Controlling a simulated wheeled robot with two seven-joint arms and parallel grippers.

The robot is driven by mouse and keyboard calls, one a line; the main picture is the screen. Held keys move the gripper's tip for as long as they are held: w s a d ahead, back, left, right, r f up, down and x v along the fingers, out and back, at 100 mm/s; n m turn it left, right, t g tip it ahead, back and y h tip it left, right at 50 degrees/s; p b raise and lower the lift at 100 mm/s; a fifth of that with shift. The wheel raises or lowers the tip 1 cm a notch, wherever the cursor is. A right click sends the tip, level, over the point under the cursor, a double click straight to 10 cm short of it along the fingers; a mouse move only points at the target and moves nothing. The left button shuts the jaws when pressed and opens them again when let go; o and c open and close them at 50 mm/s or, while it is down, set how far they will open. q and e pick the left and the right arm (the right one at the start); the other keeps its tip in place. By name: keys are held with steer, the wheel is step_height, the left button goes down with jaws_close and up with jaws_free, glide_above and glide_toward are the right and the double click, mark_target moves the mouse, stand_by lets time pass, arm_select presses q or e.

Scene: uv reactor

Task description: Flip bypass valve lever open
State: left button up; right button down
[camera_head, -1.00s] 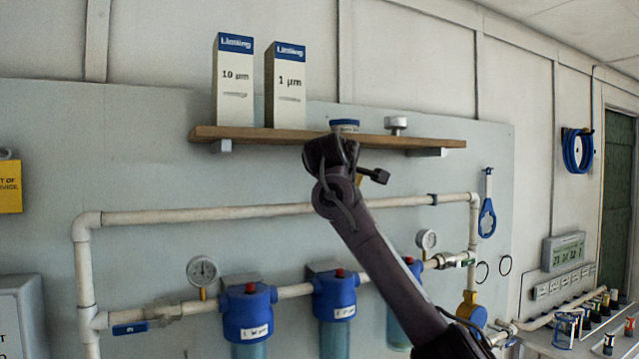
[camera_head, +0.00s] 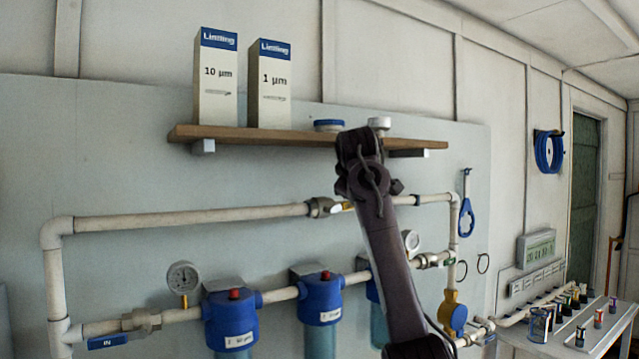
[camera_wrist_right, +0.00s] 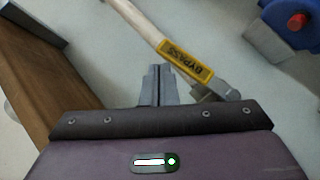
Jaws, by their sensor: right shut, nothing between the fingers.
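The bypass valve lever (camera_wrist_right: 185,58) is a yellow bar marked BYPASS. In the wrist view it lies nearly along the white pipe, with the metal valve body (camera_wrist_right: 217,92) at its lower right end. In the head view, the valve body (camera_head: 322,207) is on the upper pipe and the lever (camera_head: 347,206) is partly hidden behind my right arm. My right gripper (camera_wrist_right: 159,70) is shut and empty. Its tips appear just left of and below the lever; contact cannot be told. In the head view the right gripper's fingers are hidden. My left gripper is not in view.
A wooden shelf (camera_head: 260,137) with two boxes (camera_head: 216,80) is above the pipe; its edge shows close to the gripper in the wrist view (camera_wrist_right: 45,75). Blue filter housings (camera_head: 231,318) and a gauge (camera_head: 183,278) are below. A blue wrench (camera_head: 466,215) hangs at right.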

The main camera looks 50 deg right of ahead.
steer(key=shift+s+d+f, duration=0.1)
steer(key=shift+d+f, duration=0.3)
steer(key=shift+f, duration=0.25)
stand_by(0.3)
steer(key=b+v, duration=0.2)
steer(key=v, duration=0.5)
steer(key=shift+s+a+r+b, duration=0.2)
steer(key=shift+s+a+b, duration=0.05)
steer(key=shift+b, duration=0.05)
steer(key=shift+f, duration=0.1)
